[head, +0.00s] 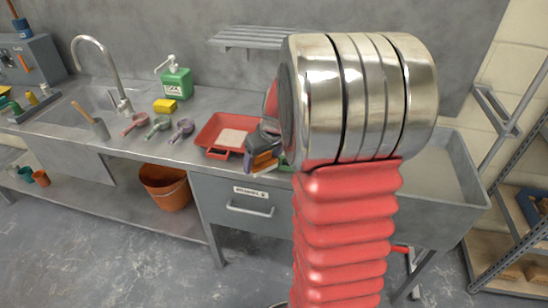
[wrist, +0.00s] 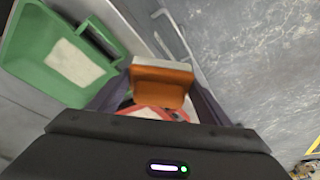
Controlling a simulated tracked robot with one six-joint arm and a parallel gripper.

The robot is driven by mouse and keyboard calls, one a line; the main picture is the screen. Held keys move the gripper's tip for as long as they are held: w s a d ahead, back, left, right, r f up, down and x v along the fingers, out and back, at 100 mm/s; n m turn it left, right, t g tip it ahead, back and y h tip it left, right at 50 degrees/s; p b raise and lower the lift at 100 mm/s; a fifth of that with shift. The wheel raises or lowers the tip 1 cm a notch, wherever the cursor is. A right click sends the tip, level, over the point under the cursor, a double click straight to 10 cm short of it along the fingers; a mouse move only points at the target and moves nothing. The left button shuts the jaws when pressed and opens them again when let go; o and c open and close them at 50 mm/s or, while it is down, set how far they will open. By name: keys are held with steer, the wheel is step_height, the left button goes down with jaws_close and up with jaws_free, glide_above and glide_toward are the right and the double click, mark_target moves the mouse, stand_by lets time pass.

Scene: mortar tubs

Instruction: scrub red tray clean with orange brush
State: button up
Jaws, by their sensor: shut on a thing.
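The red tray (head: 207,132) lies on the grey counter in the head view, with a pale patch (head: 231,138) on its floor. My gripper (head: 260,153) is at the tray's right end, shut on the orange brush (head: 265,160). In the wrist view the orange brush (wrist: 160,85) sits between my fingers (wrist: 160,98), with a pale strip along its far edge. A bit of red, seemingly the red tray (wrist: 172,113), shows below it, mostly hidden by my gripper. I cannot tell whether the brush touches the tray.
A green tray (wrist: 28,65) with a pale patch lies beside the brush in the wrist view; my arm mostly hides it in the head view. Several scoops (head: 158,127), a yellow sponge (head: 165,105) and a green soap bottle (head: 176,84) stand left of the red tray.

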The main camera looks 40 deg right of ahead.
steer(key=w+a+f, duration=0.2)
steer(key=w+a, duration=0.1)
steer(key=a, duration=0.9)
steer(key=w+a+f, duration=0.2)
steer(key=w+a, duration=0.1)
steer(key=a, duration=0.9)
steer(key=shift+a+n, duration=0.25)
steer(key=shift+n, duration=0.15)
